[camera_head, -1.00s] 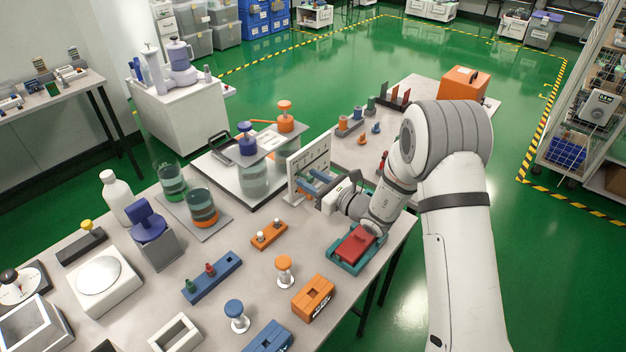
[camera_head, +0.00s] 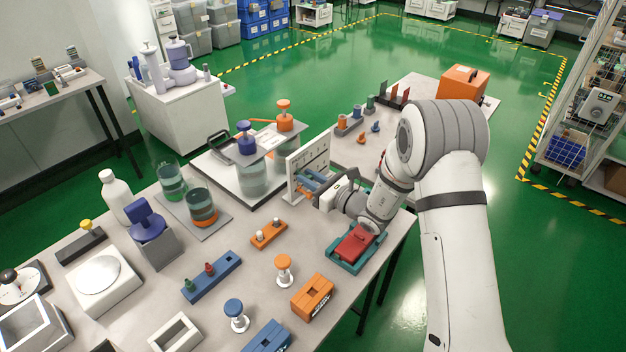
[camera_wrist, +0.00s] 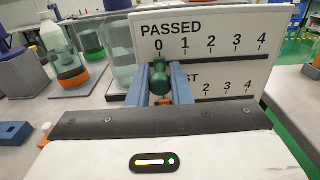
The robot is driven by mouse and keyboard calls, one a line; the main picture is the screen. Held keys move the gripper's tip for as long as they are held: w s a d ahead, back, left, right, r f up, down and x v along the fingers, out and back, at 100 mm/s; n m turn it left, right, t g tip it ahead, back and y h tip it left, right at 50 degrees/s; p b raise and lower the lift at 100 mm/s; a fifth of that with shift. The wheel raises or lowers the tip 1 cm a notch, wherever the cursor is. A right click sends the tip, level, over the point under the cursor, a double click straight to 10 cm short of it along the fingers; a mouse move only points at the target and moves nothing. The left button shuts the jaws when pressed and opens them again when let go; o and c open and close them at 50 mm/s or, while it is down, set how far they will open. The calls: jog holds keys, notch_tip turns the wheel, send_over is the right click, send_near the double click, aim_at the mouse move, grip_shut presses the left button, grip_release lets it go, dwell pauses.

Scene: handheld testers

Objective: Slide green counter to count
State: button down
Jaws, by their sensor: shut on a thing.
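The white counting board (camera_head: 318,160) stands upright on the table. In the wrist view the board (camera_wrist: 225,45) shows a row marked PASSED, numbered 0 to 4, with a dark slot below. The green counter (camera_wrist: 160,84) sits under the 0 of that row. My gripper (camera_wrist: 159,90) is shut on it, with a blue finger on each side. In the head view my gripper (camera_head: 308,182) is at the board's front, and the counter cannot be made out there. A lower row's label is partly hidden by the fingers. An orange piece (camera_wrist: 166,100) shows low between them.
A teal tray with a red block (camera_head: 355,243) lies near my wrist. An orange two-peg holder (camera_head: 269,235) and a blue holder (camera_head: 212,277) lie in front. Bare table lies between them.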

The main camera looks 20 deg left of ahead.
jog(key=shift+f, duration=0.1)
jog(key=w+b, duration=0.1)
jog(key=w+d, duration=0.1)
jog(key=w, duration=0.1)
jog(key=w+d+b, duration=0.1)
jog(key=w, duration=0.1)
jog(key=shift+w+d+b, duration=0.1)
jog(key=shift+w+b, duration=0.05)
jog(key=shift+b, duration=0.15)
jog(key=c, duration=1.3)
grip_release()
jog(key=shift+c, duration=0.2)
jog(key=v, duration=0.8)
jog(key=shift+w, duration=0.1)
